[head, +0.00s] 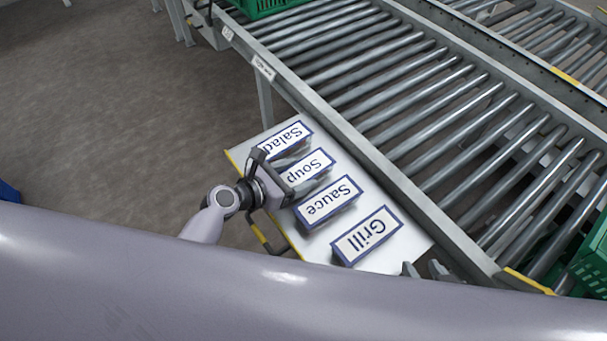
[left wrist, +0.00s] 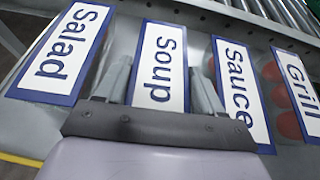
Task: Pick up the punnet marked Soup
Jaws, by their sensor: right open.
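The Soup punnet has a white label with a blue border (head: 312,165) and lies in the row between the Salad and Sauce punnets. It also shows in the middle of the left wrist view (left wrist: 161,65). My left gripper (head: 287,172) is at this punnet, with one finger on the Salad side and the other on the Sauce side. In the left wrist view my left gripper (left wrist: 163,85) has its fingers close beside the label; whether they touch the punnet's sides is unclear. My right gripper (head: 424,269) is open at the lower right, partly hidden.
The Salad punnet (head: 286,138), Sauce punnet (head: 328,202) and Grill punnet (head: 367,236) share the pale shelf (head: 407,250). A roller conveyor (head: 400,110) runs alongside. Green crates stand at the top (head: 262,8) and right (head: 590,255).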

